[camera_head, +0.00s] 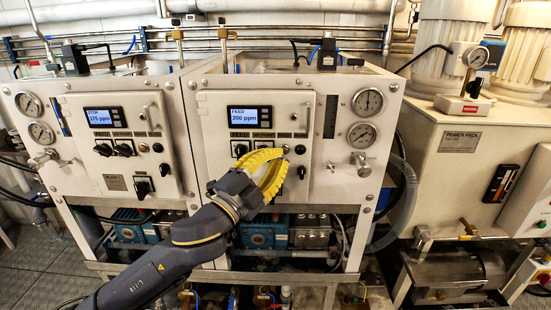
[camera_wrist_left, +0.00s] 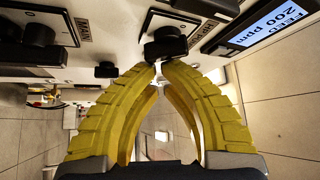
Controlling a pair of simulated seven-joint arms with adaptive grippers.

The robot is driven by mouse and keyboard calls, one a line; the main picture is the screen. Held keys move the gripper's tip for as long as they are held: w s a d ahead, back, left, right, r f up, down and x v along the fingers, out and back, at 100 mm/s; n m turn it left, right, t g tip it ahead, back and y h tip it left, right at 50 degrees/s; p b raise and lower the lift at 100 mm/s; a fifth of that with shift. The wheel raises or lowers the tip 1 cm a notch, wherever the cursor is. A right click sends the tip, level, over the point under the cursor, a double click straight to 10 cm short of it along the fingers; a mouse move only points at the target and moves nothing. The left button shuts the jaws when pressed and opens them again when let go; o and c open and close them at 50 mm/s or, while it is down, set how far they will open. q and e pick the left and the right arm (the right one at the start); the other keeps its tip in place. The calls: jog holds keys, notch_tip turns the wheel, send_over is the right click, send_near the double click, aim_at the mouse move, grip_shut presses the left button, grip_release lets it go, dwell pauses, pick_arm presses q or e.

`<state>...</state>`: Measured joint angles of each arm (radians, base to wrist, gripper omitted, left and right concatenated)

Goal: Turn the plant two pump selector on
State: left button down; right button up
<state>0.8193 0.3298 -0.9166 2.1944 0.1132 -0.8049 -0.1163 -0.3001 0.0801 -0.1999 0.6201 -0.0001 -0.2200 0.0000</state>
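The plant two panel (camera_head: 222,130) is the right-hand white panel in the head view, and its display (camera_head: 250,117) reads FEED 200 ppm. A black selector knob (camera_head: 239,150) shows below the display. My left gripper (camera_head: 284,158) is in front of this panel, its yellow fingers drawn together at the tips and hiding part of the controls. In the left wrist view, the fingertips (camera_wrist_left: 160,64) are at the near edge of a black knob (camera_wrist_left: 165,43) beside a partly hidden label starting HP. I cannot tell if they touch it. My right gripper is not in view.
Gauges (camera_head: 368,102) and a valve knob (camera_head: 361,163) sit right of plant two. A MAIN-labelled selector (camera_wrist_left: 38,35) is in the left wrist view. A power pack (camera_head: 450,165) stands at the right.

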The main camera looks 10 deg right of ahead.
pick_arm(q)
jog(key=shift+a+f+m+g+y, duration=0.1)
jog(key=shift+f+m+g+y, duration=0.1)
jog(key=shift+m+g, duration=0.3)
jog(key=shift+f+m+g+y, duration=0.15)
jog(key=shift+m+g, duration=0.15)
jog(key=shift+m, duration=0.4)
dwell(2.9)
